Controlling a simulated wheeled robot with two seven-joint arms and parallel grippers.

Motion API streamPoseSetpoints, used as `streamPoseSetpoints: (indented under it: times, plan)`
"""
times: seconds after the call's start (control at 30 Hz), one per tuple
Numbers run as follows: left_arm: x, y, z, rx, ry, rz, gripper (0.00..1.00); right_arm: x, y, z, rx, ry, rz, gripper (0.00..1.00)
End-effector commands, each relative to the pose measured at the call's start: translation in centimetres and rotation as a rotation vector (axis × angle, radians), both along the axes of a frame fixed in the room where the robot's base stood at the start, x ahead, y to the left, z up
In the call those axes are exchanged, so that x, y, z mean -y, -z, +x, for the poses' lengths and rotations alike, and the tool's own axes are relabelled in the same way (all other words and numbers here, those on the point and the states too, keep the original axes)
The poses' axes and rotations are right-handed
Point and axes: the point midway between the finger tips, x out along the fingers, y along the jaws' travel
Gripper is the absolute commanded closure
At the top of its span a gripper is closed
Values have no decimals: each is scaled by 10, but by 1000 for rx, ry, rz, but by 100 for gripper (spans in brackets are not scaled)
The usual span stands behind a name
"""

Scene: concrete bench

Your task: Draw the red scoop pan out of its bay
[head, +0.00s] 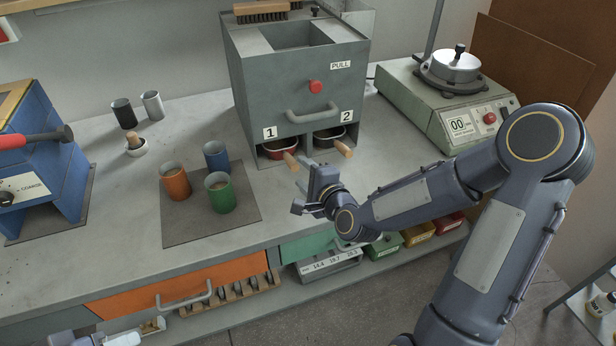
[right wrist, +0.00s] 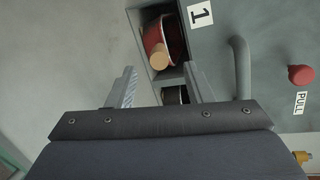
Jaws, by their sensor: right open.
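The red scoop pan (head: 281,146) sits in the left bay, marked 1, at the foot of the grey box. Its wooden handle (head: 291,160) sticks out of the front. In the right wrist view the red pan (right wrist: 153,34) shows inside its bay, with the round end of the handle (right wrist: 159,56) facing me. My right gripper (head: 305,187) is open and empty, just in front of bay 1. In the right wrist view its fingers (right wrist: 158,70) are spread, with the handle end between their tips in the picture. I see no contact.
A dark pan (head: 329,134) with a wooden handle sits in neighbouring bay 2. A bar handle (head: 312,112) and red knob (head: 315,87) are on the box front above. Orange, blue and green cups stand on a dark mat (head: 200,230) to the left.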

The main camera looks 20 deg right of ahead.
Motion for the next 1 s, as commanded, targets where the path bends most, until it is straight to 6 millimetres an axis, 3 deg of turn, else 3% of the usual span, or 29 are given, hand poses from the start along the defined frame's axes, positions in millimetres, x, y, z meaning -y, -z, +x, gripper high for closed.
streamPoseSetpoints:
  times: [0.33, 0.77, 1.0]
  plan:
    - [0, -4, 0, 0, 0, 0, 64, -10, 11, 48, -1, 0, 1, 53]
    - [0, -5, 0, 0, 0, 0, 64, -11, 14, 57, -1, 0, -1, 53]
    - [0, -5, 0, 0, 0, 0, 64, -11, 14, 57, -1, 0, -1, 83]
